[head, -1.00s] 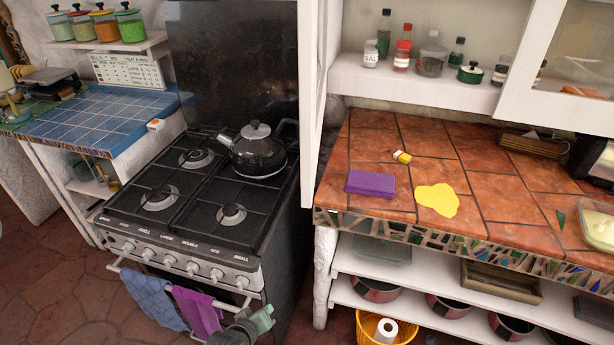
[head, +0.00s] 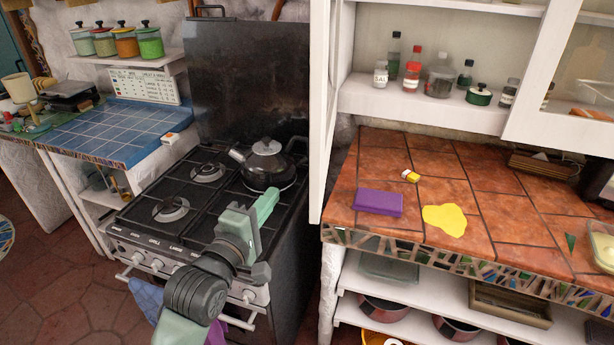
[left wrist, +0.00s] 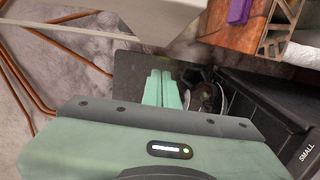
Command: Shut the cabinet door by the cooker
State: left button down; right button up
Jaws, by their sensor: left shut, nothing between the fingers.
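The cabinet door (head: 325,110) is a tall white panel on the left side of the wall cabinet, beside the cooker. It stands open, swung out towards me and seen almost edge-on. My left gripper (head: 268,204) is in front of the cooker (head: 175,212), left of and below the door's lower end, apart from it. Its green fingers are shut and empty; they also show in the left wrist view (left wrist: 162,88). A pale panel (left wrist: 160,20) at the top of that view looks like the door's lower corner. My right gripper is out of view.
A black kettle (head: 266,164) stands on the cooker, close behind my left gripper. Bottles and jars stand on the open cabinet shelf (head: 425,106).

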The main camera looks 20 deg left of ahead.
pick_arm(q)
jog(key=w+d+p, duration=0.4)
jog(key=w+d, duration=0.1)
jog(key=w, duration=0.5)
jog(key=shift+a+f, duration=0.1)
jog(key=shift+f, duration=0.05)
